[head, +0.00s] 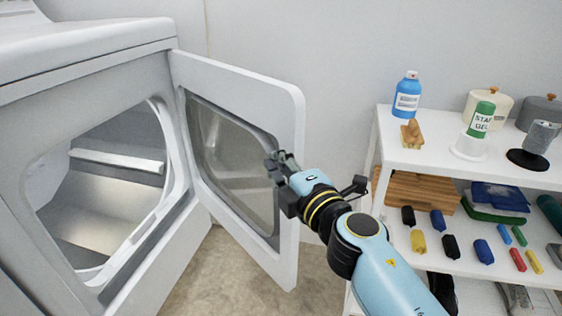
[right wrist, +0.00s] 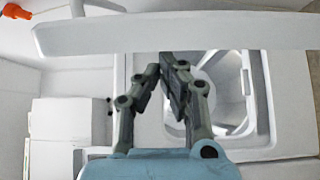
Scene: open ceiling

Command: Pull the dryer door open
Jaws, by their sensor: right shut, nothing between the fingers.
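The white dryer (head: 90,95) stands at the left with its drum opening uncovered. Its door (head: 215,75) is hinged near the middle of the head view and swung wide open, with its inner side and window facing me. My right gripper (head: 277,160) is shut and empty in front of the door's inner side, near its free edge; I cannot tell whether it touches. The right wrist view shows its fingers (right wrist: 170,75) close together, with the dryer opening (right wrist: 225,95) behind and a white edge (right wrist: 170,35) across the top. My left gripper is not in view.
A white shelf unit (head: 440,162) stands at the right, close to my right arm. Bare floor (head: 225,265) shows below the door.

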